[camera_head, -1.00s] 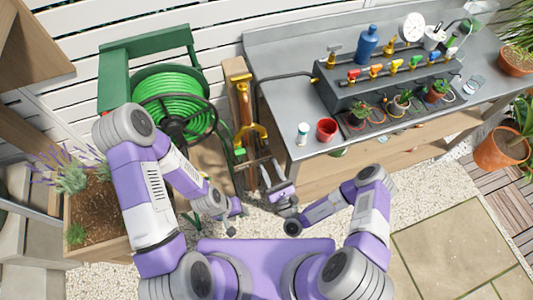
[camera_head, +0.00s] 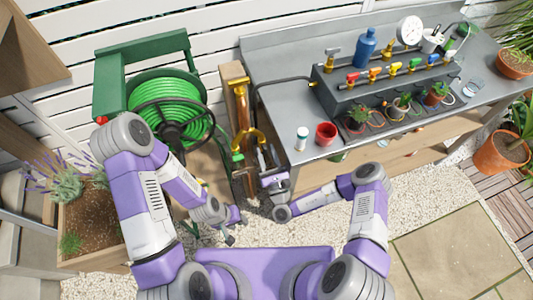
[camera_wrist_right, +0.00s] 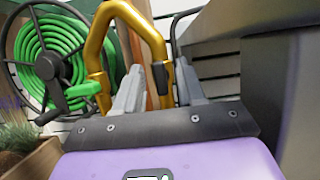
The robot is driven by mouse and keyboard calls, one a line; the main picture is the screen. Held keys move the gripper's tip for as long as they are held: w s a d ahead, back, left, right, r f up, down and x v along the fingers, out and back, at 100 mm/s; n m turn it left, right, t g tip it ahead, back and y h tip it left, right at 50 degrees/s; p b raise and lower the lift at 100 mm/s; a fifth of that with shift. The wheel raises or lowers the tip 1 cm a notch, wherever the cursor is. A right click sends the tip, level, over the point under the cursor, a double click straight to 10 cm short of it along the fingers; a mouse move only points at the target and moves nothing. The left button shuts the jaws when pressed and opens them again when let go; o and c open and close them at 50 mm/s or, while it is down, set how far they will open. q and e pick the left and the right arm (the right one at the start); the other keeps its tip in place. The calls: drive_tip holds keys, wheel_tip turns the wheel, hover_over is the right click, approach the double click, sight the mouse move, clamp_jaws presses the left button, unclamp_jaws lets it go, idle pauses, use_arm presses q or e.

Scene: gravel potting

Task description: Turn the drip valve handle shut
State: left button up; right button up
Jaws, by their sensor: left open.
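A brass forked pipe (camera_head: 248,137) is fixed to the wooden post beside the hose reel. In the right wrist view the brass pipe (camera_wrist_right: 97,45) arches across, and a black piece (camera_wrist_right: 160,76) sits on its right leg, apparently the valve handle. My right gripper (camera_head: 264,160) is at the fork's right leg. Its fingers (camera_wrist_right: 160,88) are apart, with the black piece seen between them; I cannot tell whether they touch it. My left gripper (camera_head: 238,226) is open and empty, low in front of the reel.
The green hose reel (camera_head: 174,108) stands to the left, with a green coupling (camera_wrist_right: 84,89) near the fork's left leg. The grey bench (camera_head: 283,108) on the right carries a manifold with coloured valves (camera_head: 347,98), a red cup (camera_head: 326,134) and a white bottle (camera_head: 302,137).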

clamp_jaws()
drive_tip(key=m+h+p, duration=0.2)
drive_tip(key=m, duration=0.3)
drive_tip(key=shift+h+p, duration=0.35)
drive_tip(key=shift+h, duration=0.05)
drive_tip(key=shift+a+m+h+p, duration=0.1)
drive_tip(key=shift+m+h+p, duration=1.05)
drive_tip(key=shift+m, duration=1.35)
unclamp_jaws()
